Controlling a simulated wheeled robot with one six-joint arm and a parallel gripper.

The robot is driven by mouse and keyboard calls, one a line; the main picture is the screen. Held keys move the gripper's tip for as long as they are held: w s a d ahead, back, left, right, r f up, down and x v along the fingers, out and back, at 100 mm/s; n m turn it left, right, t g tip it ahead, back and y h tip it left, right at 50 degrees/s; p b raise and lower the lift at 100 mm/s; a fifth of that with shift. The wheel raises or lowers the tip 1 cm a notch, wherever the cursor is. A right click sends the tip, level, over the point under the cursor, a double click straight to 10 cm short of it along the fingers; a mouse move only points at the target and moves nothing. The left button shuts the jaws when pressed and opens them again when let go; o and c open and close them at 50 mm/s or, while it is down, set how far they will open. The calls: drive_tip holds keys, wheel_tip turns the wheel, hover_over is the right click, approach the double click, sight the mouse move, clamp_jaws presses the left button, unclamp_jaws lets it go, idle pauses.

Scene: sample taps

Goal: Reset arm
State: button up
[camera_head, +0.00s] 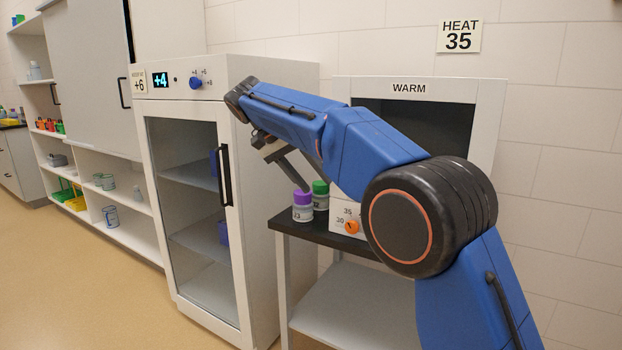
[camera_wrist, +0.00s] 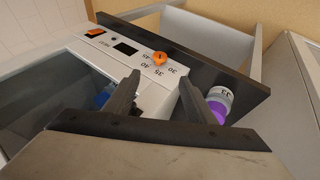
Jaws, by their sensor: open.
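My gripper (camera_wrist: 160,92) is open, with nothing held between its two fingers in the wrist view. In the head view it hangs under my blue arm, above and close to two capped jars. The purple-capped jar (camera_head: 302,212) stands on the dark shelf top (camera_head: 285,222). The green-capped jar (camera_head: 320,199) stands just behind it to the right. In the wrist view the purple-capped jar (camera_wrist: 219,100) shows beyond the right finger, outside the jaws. The orange dial (camera_wrist: 159,58) shows past the fingertips; it also shows in the head view (camera_head: 351,227).
The WARM box (camera_head: 409,89) stands behind my arm, which partly hides it. A glass-door fridge (camera_head: 185,160) reading +4 stands to the left, its door shut. A HEAT 35 sign (camera_head: 459,36) hangs on the wall. Open floor (camera_head: 70,290) lies at lower left.

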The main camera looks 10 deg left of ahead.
drive_tip(key=shift+a+r, duration=0.1)
drive_tip(key=s+d+r+n+y, duration=0.2)
drive_tip(key=s+d, duration=0.1)
drive_tip(key=d, duration=1.4)
drive_tip(key=s+d+f+y, duration=0.1)
drive_tip(key=s+d+f, duration=0.1)
drive_tip(key=s+d, duration=0.4)
drive_tip(key=s+d+f+y, duration=0.15)
drive_tip(key=s+d, duration=0.25)
drive_tip(key=d, duration=0.4)
drive_tip(key=s+d+f+t+y, duration=0.1)
drive_tip(key=s+d+f, duration=0.5)
drive_tip(key=s+f, duration=0.4)
drive_tip(key=s+d+f+t+y, duration=0.1)
drive_tip(key=s+d+f, duration=0.5)
drive_tip(key=s+f, duration=0.5)
drive_tip(key=s, duration=0.3)
drive_tip(key=shift+s+n, duration=0.3)
drive_tip(key=shift+n, duration=0.1)
drive_tip(key=shift+d+r+y, duration=0.1)
drive_tip(key=shift+y, duration=0.15)
